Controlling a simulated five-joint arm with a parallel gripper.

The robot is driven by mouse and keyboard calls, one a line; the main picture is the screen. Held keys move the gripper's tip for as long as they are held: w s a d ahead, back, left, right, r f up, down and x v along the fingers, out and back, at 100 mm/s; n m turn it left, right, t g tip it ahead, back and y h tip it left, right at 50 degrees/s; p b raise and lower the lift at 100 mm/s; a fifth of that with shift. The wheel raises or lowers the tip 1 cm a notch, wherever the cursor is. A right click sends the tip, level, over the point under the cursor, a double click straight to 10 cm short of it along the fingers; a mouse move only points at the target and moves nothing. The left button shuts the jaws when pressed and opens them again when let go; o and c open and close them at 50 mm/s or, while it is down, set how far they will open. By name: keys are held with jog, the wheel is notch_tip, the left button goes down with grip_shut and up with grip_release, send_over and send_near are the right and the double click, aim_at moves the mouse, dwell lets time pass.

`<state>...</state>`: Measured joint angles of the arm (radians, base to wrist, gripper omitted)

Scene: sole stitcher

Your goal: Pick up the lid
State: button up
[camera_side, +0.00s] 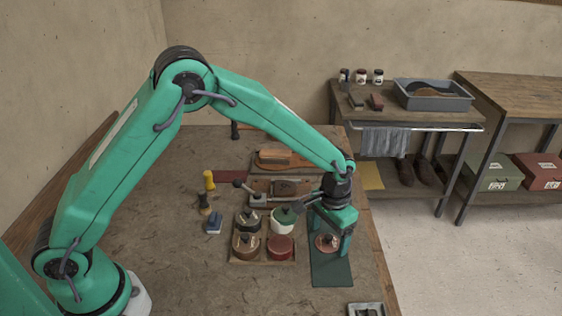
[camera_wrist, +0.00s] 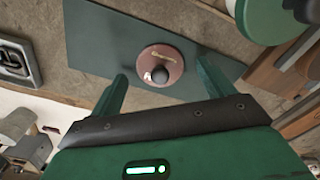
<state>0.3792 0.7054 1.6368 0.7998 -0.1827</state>
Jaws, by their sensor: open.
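The lid, a small brownish-pink disc with a round black knob, lies on a dark green mat (camera_side: 331,272). It shows in the side view (camera_side: 326,243) and near the middle of the wrist view (camera_wrist: 160,62). My gripper (camera_side: 332,236) points down over the lid. In the wrist view my gripper (camera_wrist: 162,72) is open, with one finger on each side of the lid and visible space between. The lid is not held. I cannot tell exactly how high the fingertips are above the mat.
A wooden tray (camera_side: 263,263) with several round pots stands just left of the mat. One white pot (camera_side: 282,226) has a green lid. The bench's right edge is close to the mat.

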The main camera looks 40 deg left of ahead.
jog(key=shift+f, duration=0.35)
jog(key=c, duration=1.1)
